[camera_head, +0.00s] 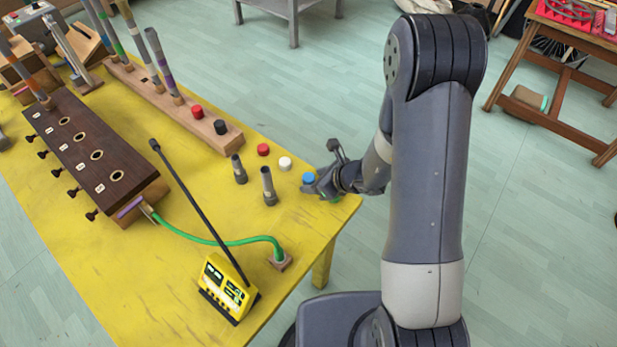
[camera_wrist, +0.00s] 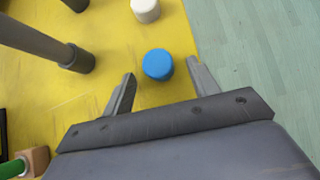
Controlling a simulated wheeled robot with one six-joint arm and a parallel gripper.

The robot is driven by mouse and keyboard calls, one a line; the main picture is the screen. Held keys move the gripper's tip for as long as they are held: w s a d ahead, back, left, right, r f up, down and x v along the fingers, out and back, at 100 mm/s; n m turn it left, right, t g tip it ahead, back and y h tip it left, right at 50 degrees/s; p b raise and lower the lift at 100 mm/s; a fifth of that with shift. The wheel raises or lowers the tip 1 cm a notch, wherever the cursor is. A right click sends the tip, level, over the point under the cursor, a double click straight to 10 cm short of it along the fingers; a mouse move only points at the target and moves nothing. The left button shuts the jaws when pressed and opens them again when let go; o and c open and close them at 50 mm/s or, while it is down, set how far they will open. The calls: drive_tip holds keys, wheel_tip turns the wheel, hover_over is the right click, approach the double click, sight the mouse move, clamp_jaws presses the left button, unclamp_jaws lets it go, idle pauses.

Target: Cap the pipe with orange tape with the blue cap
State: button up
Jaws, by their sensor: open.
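The blue cap (camera_head: 308,178) sits on the yellow table near its right corner. In the wrist view the blue cap (camera_wrist: 158,63) lies between my fingertips, with space on both sides. My gripper (camera_head: 323,170) is open and low over the table, around the cap but not closed on it; its fingers also show in the wrist view (camera_wrist: 161,72). Several taped pipes stand at the back left. One pipe with an orange-brown band (camera_head: 36,88) stands at the dark wooden box; I cannot tell for sure that its tape is orange.
A white cap (camera_head: 285,163) and a red cap (camera_head: 263,149) lie near the blue one. Two short dark pipes (camera_head: 239,168) (camera_head: 268,187) stand close by. A wooden rail (camera_head: 150,95) bears pipes and two caps. A yellow device (camera_head: 228,284) and green hose (camera_head: 210,241) occupy the front.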

drive_tip(key=shift+c, duration=0.4)
drive_tip(key=c, duration=1)
